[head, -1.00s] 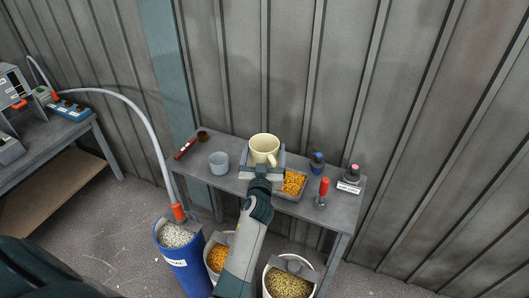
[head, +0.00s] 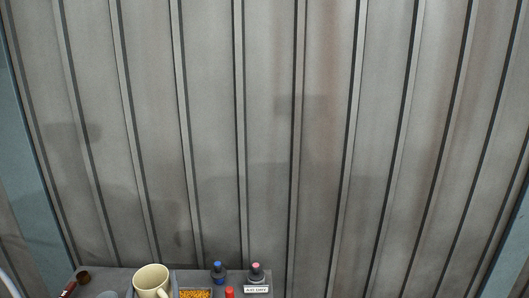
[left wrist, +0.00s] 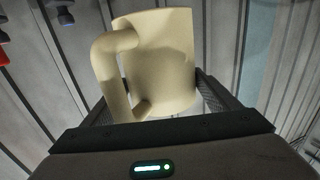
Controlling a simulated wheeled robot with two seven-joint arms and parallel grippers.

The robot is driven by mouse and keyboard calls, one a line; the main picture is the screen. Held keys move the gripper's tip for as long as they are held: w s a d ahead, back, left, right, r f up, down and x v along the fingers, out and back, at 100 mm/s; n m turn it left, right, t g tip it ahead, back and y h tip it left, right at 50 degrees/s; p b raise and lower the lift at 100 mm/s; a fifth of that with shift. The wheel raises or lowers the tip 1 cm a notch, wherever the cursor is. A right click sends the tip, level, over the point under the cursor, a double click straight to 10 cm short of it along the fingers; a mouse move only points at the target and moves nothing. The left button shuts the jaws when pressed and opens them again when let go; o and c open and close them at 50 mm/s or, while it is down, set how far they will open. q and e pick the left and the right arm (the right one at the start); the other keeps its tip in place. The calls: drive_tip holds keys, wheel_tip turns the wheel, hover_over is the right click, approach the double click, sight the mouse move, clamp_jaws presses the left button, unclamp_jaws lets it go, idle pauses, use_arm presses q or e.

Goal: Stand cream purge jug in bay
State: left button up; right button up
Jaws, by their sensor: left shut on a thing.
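The cream purge jug (head: 151,281) shows at the bottom edge of the head view, above the workbench, with its open mouth up. Its lower part is cut off by the frame. In the left wrist view the jug (left wrist: 165,60) fills the upper middle, with its looped handle on the left side. My left gripper (left wrist: 158,92) is shut on the jug, one finger on each side of its body. In the head view most of my left gripper and arm is below the frame. My right gripper is not in view. I cannot make out a bay.
The workbench (head: 100,275) stands against a ribbed metal wall (head: 270,130).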

use_arm(q)
drive_tip(key=s+d+m+h+b, duration=0.1)
drive_tip(key=s+d+h+b, duration=0.1)
drive_tip(key=s+d, duration=0.2)
drive_tip(key=s+d+r+m+h+b, duration=0.1)
drive_tip(key=s+d+h+b, duration=0.1)
drive_tip(key=s, duration=0.8)
drive_tip(key=s+d+m+t+h+b, duration=0.1)
drive_tip(key=s+d+m+h+b, duration=0.1)
drive_tip(key=s+d, duration=0.3)
drive_tip(key=s, duration=0.2)
drive_tip(key=shift+s+d+r, duration=0.2)
drive_tip(key=shift+s+d, duration=0.1)
drive_tip(key=shift+s, duration=0.1)
drive_tip(key=shift+a, duration=0.1)
